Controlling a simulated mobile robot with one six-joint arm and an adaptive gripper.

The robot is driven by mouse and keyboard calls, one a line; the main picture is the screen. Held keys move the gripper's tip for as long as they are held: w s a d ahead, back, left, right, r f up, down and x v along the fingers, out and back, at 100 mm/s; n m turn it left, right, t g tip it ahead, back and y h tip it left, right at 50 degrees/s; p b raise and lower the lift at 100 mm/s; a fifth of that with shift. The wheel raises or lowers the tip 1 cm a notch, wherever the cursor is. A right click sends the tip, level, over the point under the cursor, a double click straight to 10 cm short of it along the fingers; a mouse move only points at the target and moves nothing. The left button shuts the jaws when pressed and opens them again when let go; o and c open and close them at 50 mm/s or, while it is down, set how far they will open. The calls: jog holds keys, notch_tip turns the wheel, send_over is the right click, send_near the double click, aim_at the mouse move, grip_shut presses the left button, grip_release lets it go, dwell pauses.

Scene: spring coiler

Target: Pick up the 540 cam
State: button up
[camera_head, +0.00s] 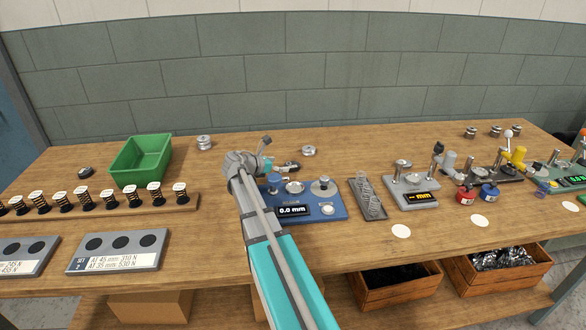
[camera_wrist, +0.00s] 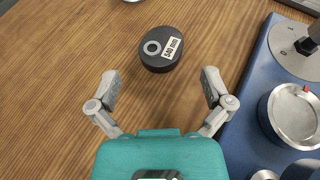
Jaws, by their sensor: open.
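The 540 cam (camera_wrist: 161,49) is a short black disc with a grey ring on top and a white label that appears to read 540 mm. It lies flat on the wooden bench in the wrist view, just beyond my fingertips and roughly centred between them. My gripper (camera_wrist: 160,82) is open and empty, with one finger on each side of the space before the cam. In the head view, my gripper (camera_head: 280,167) is low behind the blue gauge; the cam cannot be told clearly from the fingers there.
The blue gauge (camera_head: 335,211) stands close beside my gripper; its plate edge (camera_wrist: 252,82) shows right of the cam in the wrist view. A silver disc (camera_head: 309,151) lies behind. A green bin (camera_head: 140,160) and a row of springs stand left. Bench left of the cam is clear.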

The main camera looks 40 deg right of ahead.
aim_at(290, 165)
jog(key=b+x, duration=0.1)
jog(key=x, duration=0.1)
jog(key=b+x, duration=0.1)
jog(key=x, duration=0.1)
jog(key=shift+f, duration=0.35)
jog(key=shift+d+f, duration=0.1)
jog(key=shift+d, duration=0.35)
jog(key=shift+s, duration=0.1)
jog(key=c, duration=1.2)
